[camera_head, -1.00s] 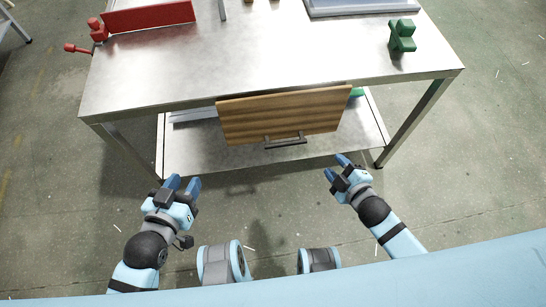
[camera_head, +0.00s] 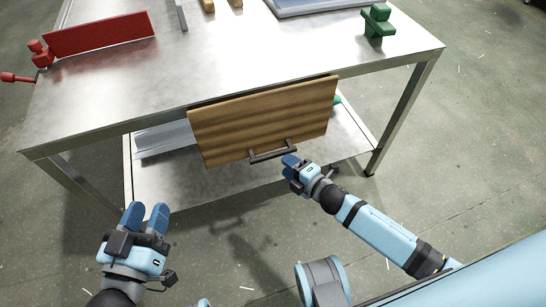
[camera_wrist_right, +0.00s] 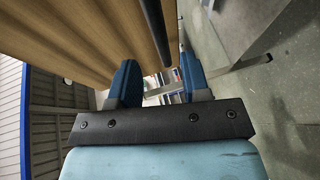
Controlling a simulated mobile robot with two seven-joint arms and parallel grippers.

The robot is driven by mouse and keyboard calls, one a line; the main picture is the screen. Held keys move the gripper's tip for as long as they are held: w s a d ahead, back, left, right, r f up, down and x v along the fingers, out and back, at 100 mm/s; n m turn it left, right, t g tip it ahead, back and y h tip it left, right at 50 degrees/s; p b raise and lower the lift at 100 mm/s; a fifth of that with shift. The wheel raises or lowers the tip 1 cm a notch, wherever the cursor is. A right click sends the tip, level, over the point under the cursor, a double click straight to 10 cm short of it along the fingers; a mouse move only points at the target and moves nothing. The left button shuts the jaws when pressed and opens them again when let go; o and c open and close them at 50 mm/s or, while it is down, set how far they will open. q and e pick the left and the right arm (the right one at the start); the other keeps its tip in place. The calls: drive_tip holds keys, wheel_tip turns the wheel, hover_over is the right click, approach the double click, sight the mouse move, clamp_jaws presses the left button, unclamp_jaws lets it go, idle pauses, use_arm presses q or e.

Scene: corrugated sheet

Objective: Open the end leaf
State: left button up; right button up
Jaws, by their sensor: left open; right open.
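The end leaf is a brown wooden panel (camera_head: 262,118) hanging down from the front edge of the metal table (camera_head: 120,105). A dark bar handle (camera_head: 272,152) sits near its lower edge. My right gripper (camera_head: 290,162) is open, close to the handle's right end in the head view. In the right wrist view, the right gripper (camera_wrist_right: 160,85) has its fingers apart with nothing between them; the handle (camera_wrist_right: 153,35) and wooden panel (camera_wrist_right: 70,35) show just beyond. My left gripper (camera_head: 146,215) is open and empty, in front of the table at lower left.
A red vise-like tool (camera_head: 95,35) stands at the table's back left, a green block (camera_head: 377,22) at the right, and a grey tray (camera_head: 320,5) at the back. A lower shelf (camera_head: 180,185) runs beneath. The table's right leg (camera_head: 405,115) stands beyond the right gripper.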

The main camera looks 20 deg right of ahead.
sight(273, 154)
drive_tip(key=b+x, duration=0.1)
drive_tip(key=x, duration=0.5)
drive_tip(key=shift+f, duration=0.1)
drive_tip(key=shift+w+a, duration=0.2)
drive_tip(key=shift+w, duration=0.15)
use_arm(q)
drive_tip(key=r, duration=0.1)
drive_tip(key=d+r+t+h, duration=0.1)
drive_tip(key=r, duration=0.1)
drive_tip(key=shift+s+r, duration=0.1)
drive_tip(key=shift+s, duration=0.1)
drive_tip(key=shift+w, duration=0.1)
use_arm(e)
clamp_jaws()
